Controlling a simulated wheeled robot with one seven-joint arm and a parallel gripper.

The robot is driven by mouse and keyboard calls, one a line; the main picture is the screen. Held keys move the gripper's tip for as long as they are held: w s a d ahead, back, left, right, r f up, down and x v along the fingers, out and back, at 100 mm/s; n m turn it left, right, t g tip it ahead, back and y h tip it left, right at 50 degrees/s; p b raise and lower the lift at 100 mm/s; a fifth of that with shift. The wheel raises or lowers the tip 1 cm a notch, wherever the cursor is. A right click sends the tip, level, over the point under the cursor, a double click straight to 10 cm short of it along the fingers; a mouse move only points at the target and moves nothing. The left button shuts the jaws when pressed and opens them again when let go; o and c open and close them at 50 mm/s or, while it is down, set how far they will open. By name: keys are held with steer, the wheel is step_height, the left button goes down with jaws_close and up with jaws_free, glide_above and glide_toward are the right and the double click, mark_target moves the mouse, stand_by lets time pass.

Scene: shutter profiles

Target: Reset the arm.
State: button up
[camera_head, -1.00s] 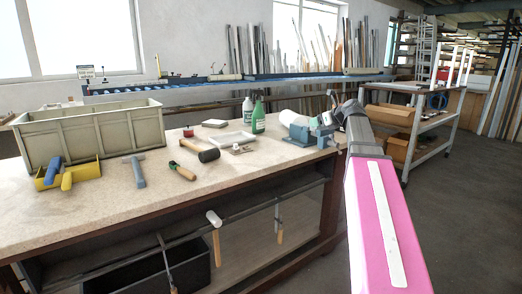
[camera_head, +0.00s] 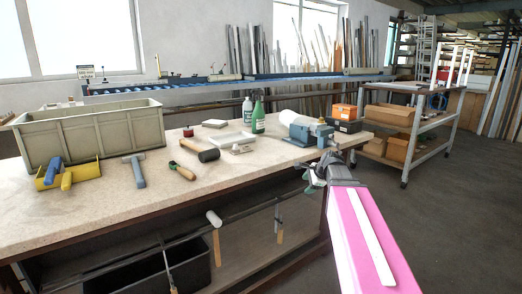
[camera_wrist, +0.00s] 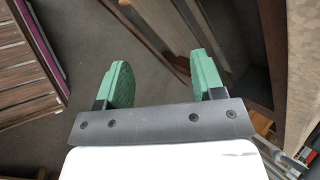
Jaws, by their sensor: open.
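My gripper (camera_head: 314,180) is just off the front right edge of the workbench (camera_head: 110,213), at the end of my pink arm. In the wrist view my gripper (camera_wrist: 160,82) shows two green fingers spread wide apart with nothing between them. Grey floor shows beyond the fingers, with a brown wooden edge to their right. In the head view the fingers are small and partly hidden by the wrist.
A blue-grey vise (camera_head: 309,133) stands on the bench behind my gripper. A grey crate (camera_head: 92,137), a mallet (camera_head: 201,150), a green bottle (camera_head: 258,117) and other tools lie on the bench. A trolley with boxes (camera_head: 418,131) stands at right. The floor at right is clear.

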steer(key=s+a+f+n+g+h, duration=0.1)
steer(key=s+f+n+g+h, duration=0.3)
steer(key=s+f+n, duration=1.2)
steer(key=s+f+g, duration=0.1)
steer(key=s+f, duration=0.3)
steer(key=f, duration=0.2)
steer(key=shift+a+g+h, duration=0.25)
steer(key=shift+g+h, duration=0.05)
steer(key=shift+g, duration=0.1)
